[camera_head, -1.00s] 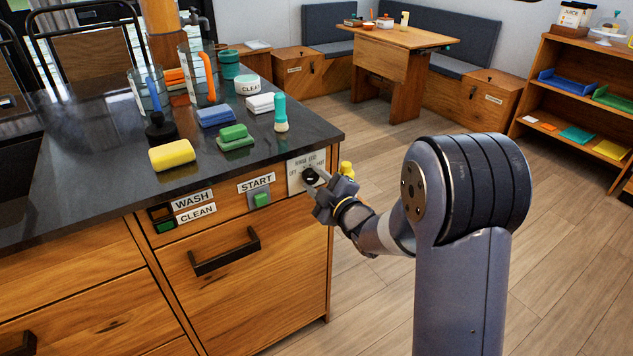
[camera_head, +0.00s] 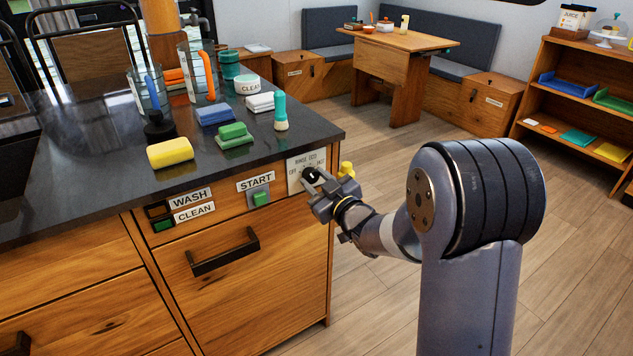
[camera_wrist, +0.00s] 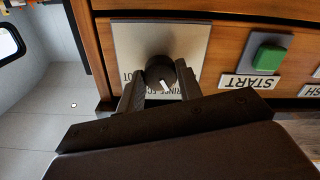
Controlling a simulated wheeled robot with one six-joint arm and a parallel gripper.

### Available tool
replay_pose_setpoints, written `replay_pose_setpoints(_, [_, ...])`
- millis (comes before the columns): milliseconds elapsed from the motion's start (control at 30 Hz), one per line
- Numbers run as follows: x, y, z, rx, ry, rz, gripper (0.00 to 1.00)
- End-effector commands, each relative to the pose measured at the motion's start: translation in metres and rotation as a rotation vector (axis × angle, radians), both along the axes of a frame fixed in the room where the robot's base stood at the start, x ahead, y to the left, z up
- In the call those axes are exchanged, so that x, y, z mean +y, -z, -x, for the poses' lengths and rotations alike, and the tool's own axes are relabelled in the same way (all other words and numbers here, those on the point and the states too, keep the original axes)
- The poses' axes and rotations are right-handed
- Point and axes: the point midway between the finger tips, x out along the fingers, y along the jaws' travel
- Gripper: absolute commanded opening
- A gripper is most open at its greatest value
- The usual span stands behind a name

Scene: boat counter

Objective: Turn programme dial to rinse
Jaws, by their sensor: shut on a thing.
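The black programme dial (camera_head: 310,174) sits on a pale plate (camera_head: 295,181) at the right end of the counter front. Labels around it read OFF, RINSE, ECO and HOT, small in the head view. My gripper (camera_head: 316,182) is at the dial. In the wrist view, the two dark fingers (camera_wrist: 160,80) stand on either side of the dial (camera_wrist: 158,70) and are shut on it. The dial's white pointer mark (camera_wrist: 166,86) points down in that picture, towards the RINSE and ECO lettering, which is upside down and partly hidden. I cannot tell exactly which label it meets.
A green START button (camera_head: 260,198) is left of the plate, with WASH and CLEAN indicators (camera_head: 163,217) further left. A drawer handle (camera_head: 224,252) juts out below. Sponges and a teal-handled brush (camera_head: 281,113) stand on the counter. The floor to the right is clear.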

Motion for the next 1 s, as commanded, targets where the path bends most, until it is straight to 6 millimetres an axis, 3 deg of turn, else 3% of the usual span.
replay_pose_setpoints(767, [0.0001,0.0014,0.0004,0.068,0.0,-0.095,0.11])
replay_pose_setpoints(800, [0.0002,0.0014,0.0005,0.068,0.0,-0.095,0.35])
replay_pose_setpoints(1000, [0.0001,0.0008,0.0003,0.067,0.0,-0.096,0.52])
